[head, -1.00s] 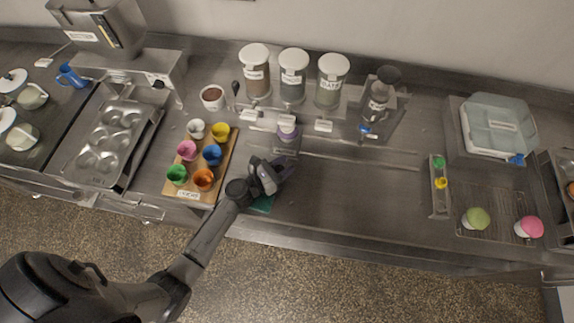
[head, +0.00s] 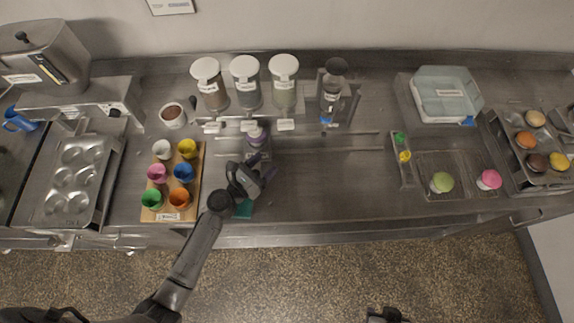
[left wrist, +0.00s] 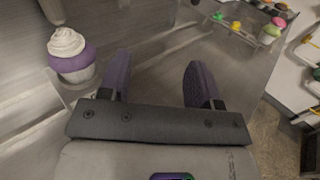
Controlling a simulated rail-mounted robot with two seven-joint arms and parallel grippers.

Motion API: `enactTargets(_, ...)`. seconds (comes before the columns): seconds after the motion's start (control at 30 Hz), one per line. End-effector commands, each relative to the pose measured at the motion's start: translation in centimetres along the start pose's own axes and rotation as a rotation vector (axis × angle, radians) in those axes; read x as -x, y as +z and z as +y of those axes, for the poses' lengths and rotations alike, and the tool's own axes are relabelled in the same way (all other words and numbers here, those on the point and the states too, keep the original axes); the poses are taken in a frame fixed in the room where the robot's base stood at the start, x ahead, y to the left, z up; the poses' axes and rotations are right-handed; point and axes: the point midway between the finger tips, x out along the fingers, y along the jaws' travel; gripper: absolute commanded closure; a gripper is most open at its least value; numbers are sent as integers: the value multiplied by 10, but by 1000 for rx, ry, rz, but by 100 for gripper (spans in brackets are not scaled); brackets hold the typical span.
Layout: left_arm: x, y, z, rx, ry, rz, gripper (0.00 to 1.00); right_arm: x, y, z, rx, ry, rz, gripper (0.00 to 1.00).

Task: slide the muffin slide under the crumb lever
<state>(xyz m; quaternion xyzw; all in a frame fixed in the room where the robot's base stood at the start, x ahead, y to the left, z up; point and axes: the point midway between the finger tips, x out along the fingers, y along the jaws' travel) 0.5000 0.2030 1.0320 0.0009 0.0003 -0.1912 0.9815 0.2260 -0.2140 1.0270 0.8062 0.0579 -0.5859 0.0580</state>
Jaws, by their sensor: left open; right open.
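My right gripper (head: 385,315) barely shows at the bottom edge, open.
Three lidded jars (head: 246,85) stand behind the levers. A wooden board (head: 190,205) with several coloured cups is left of my left gripper. The counter to the right of the muffin (head: 330,180) is clear.

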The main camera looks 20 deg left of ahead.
Motion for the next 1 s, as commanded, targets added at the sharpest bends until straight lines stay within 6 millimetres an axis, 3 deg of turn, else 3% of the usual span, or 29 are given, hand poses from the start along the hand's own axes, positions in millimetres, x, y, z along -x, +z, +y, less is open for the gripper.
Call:
enactTargets(0.1,-6,19,-23,2,-1,-1,42,14,-4,1,0,1,0,57)
enactTargets(0.43,-19,44,-67,3,1,0,42,35,-11,4,8,7,-1,57)
enactTargets(0.7,-23,50,-80,0,1,0,42,40,-12,6,12,11,-2,57)
enactTargets(1.0,-23,50,-81,1,0,0,42,40,-12,4,8,8,-2,57)
